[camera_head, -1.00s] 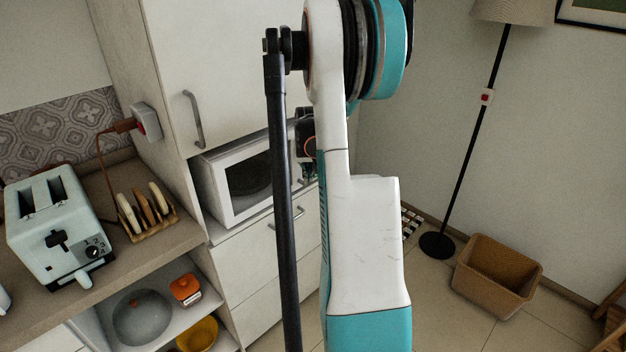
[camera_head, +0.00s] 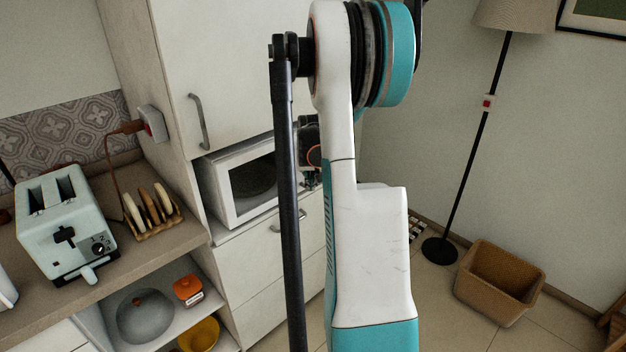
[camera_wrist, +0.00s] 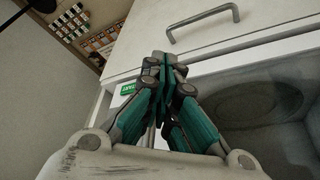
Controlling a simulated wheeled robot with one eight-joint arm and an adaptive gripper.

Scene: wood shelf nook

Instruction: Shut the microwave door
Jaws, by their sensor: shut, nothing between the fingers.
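The white microwave (camera_head: 226,208) sits in a cabinet niche, left of my arm in the head view. Its door (camera_head: 252,183) has a white frame around a dark window and looks nearly flush with the body. The right part is behind my arm, so I cannot tell whether it is fully shut. In the wrist view the dark window (camera_wrist: 285,110) fills the right side, and a green START label (camera_wrist: 128,89) shows on the panel. My gripper (camera_wrist: 164,62) is shut and empty, in front of the microwave's panel side. Contact is unclear. In the head view it is mostly hidden.
A cupboard door (camera_head: 225,75) with a handle is above the microwave, and drawers (camera_head: 262,262) are below. A counter (camera_head: 178,240) at left holds a toaster (camera_head: 62,225) and a toast rack (camera_head: 155,215). A floor lamp (camera_head: 470,160) and a brown bin (camera_head: 500,285) stand right.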

